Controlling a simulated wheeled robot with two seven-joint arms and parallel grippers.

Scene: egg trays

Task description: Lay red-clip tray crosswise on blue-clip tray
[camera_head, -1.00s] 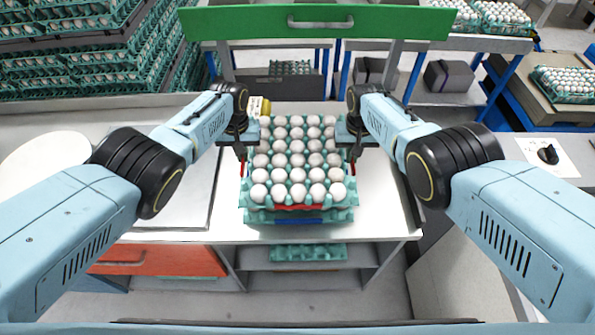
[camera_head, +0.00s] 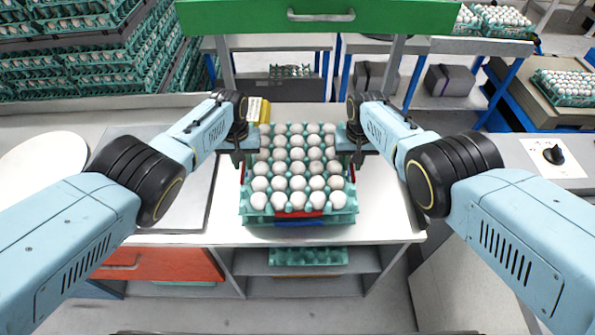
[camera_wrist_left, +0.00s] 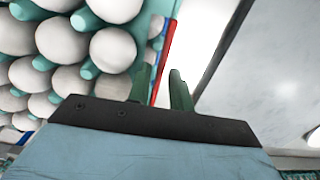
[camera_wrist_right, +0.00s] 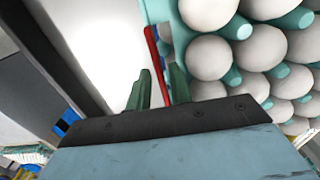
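The red-clip tray (camera_head: 325,212), teal and full of white eggs, sits on the blue-clip tray (camera_head: 265,220), seen only as a low rim in the head view. A red clip shows at its front and red strips on both sides. My left gripper (camera_wrist_left: 161,88) is at the stack's left side, fingers apart on either side of the red strip (camera_wrist_left: 167,50). My right gripper (camera_wrist_right: 159,88) is at the right side, fingers likewise apart around a red strip (camera_wrist_right: 152,48). Gaps show beside both strips. Eggs in the lower tray are hidden.
The stack stands on a white table (camera_head: 385,205) with free room to its right. A yellow box (camera_head: 258,110) is behind its left corner. A grey plate (camera_head: 180,190) lies left. A green panel with a handle (camera_head: 320,15) is at the back.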

